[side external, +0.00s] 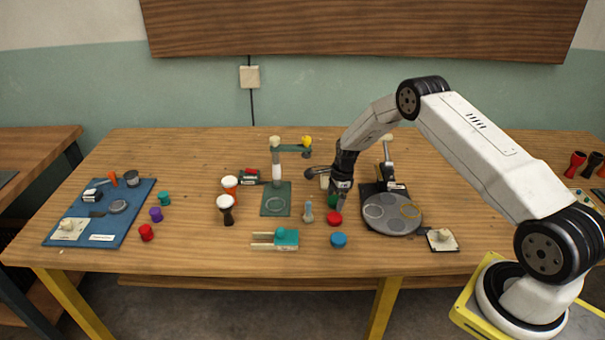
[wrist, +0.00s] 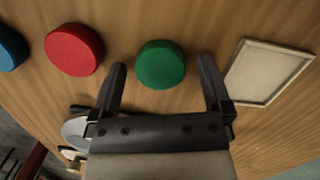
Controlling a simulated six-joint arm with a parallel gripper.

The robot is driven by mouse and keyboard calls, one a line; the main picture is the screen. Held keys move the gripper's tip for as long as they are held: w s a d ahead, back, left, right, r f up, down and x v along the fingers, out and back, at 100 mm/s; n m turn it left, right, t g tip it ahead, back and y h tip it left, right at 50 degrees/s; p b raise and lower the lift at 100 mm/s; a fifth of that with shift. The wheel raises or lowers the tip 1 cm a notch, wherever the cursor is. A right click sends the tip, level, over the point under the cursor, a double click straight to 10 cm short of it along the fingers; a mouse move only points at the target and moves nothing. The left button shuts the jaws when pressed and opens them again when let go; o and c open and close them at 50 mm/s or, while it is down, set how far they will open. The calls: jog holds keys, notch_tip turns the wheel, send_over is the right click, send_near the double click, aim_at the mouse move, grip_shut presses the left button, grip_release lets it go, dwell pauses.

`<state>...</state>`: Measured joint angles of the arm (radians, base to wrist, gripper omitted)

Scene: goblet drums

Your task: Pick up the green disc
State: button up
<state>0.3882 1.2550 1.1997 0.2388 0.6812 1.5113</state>
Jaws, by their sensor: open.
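The green disc (wrist: 160,64) lies on the wooden table, round and thick, just beyond and between my fingertips in the wrist view. It also shows in the side view (side external: 333,201), partly hidden by my gripper. My gripper (wrist: 162,72) is open and empty, pointing down, with one finger on each side of the disc's near edge. In the side view my gripper (side external: 340,188) is low over the disc. I cannot tell the exact height between them.
A red disc (wrist: 74,49) and a blue disc (wrist: 8,48) lie to the left in the wrist view. A pale framed tray (wrist: 266,72) is close on the right. A round grey plate (side external: 392,222) on a dark stand is right of my gripper in the side view.

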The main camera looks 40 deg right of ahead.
jog(key=c, duration=1.2)
jog(key=shift+r, duration=0.2)
jog(key=shift+c, duration=0.2)
jog(key=shift+r, duration=0.5)
jog(key=s+a+r, duration=0.4)
jog(key=s+r, duration=0.7)
jog(key=s, duration=0.2)
jog(key=shift+s+r, duration=0.2)
jog(key=shift+r, duration=0.1)
